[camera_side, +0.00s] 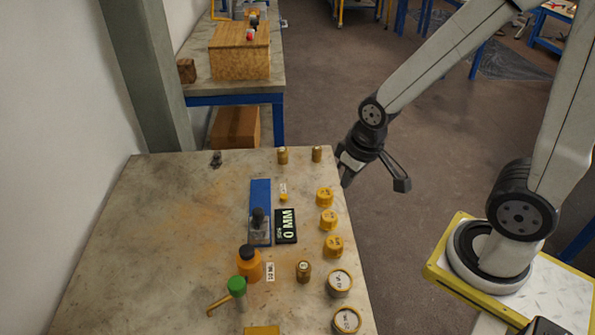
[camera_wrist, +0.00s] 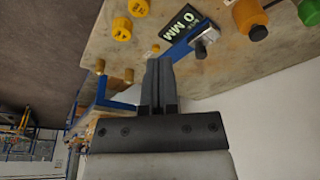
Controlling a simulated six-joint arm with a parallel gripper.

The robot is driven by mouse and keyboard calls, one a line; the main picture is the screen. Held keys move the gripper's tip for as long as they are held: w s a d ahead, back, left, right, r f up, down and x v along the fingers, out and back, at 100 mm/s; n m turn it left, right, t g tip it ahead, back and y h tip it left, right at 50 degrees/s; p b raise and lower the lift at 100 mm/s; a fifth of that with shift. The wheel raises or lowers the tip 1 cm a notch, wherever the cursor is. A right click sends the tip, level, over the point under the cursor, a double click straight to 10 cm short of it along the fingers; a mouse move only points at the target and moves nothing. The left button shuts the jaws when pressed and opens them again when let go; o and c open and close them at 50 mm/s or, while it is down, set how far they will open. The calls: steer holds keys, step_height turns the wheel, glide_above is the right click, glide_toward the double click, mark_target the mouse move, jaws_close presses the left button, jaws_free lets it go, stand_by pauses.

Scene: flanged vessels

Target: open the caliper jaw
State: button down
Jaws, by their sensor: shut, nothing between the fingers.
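The caliper lies on the table as a blue bar (camera_side: 260,193) with a grey jaw block (camera_side: 259,231) at its near end. A black knob (camera_side: 259,216) stands on the block. A black display (camera_side: 286,226) beside it reads 0 MM. In the wrist view I see the blue bar (camera_wrist: 178,51), the grey block (camera_wrist: 207,36) and the display (camera_wrist: 181,22) above my fingers. My gripper (camera_side: 346,177) is at the table's right edge in the side view, apart from the caliper. Its fingers (camera_wrist: 159,66) are shut together and empty.
Yellow knobbed pieces (camera_side: 329,220) stand right of the display. Brass pieces (camera_side: 282,155) stand at the far edge. An orange bottle (camera_side: 249,266) and a green-capped piece (camera_side: 237,288) stand nearer. The table's left half (camera_side: 160,230) is mostly clear. A wall runs along the left.

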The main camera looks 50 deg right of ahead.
stand_by(0.4)
steer(key=c, duration=0.6)
jaws_free()
steer(key=shift+w, duration=0.15)
steer(key=o, duration=0.3)
steer(key=shift+w+a, duration=0.1)
steer(key=shift+w, duration=0.1)
steer(key=g, duration=0.3)
glide_above(258, 210)
step_height(258, 210, down, 8)
steer(key=shift+a+r, duration=0.1)
steer(key=shift+r, duration=0.05)
steer(key=shift+f, duration=3.9)
jaws_close()
